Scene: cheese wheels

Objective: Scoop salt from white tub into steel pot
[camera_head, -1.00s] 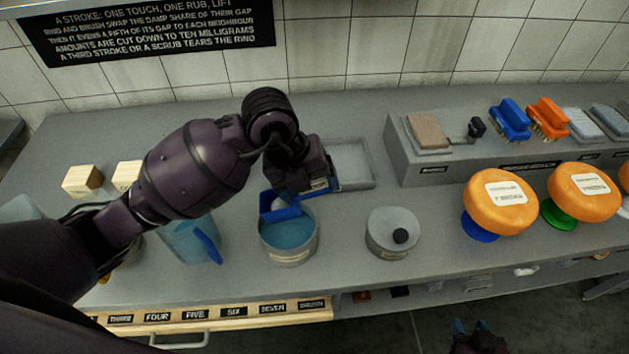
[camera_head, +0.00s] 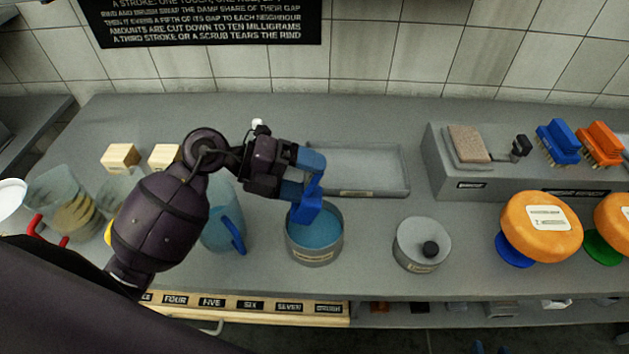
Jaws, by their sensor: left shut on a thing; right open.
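The steel pot (camera_head: 315,257) stands on the grey counter with blue liquid (camera_head: 316,232) inside. My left gripper (camera_head: 300,176) is shut on a blue scoop (camera_head: 306,207), held at the pot's back rim. The scoop's bowl is tipped down over the liquid, and I see no white salt in it; its inside is mostly hidden. A white round thing (camera_head: 10,193), cut off at the left edge, may be the white tub; I cannot tell. My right gripper (camera_head: 490,348) barely shows at the bottom edge, open and empty.
A shallow grey tray (camera_head: 366,170) lies behind. A clear jug (camera_head: 222,225) with a blue handle is close on the left. Orange cheese wheels (camera_head: 541,226) stand on the right, with brushes (camera_head: 558,142) on a raised shelf.

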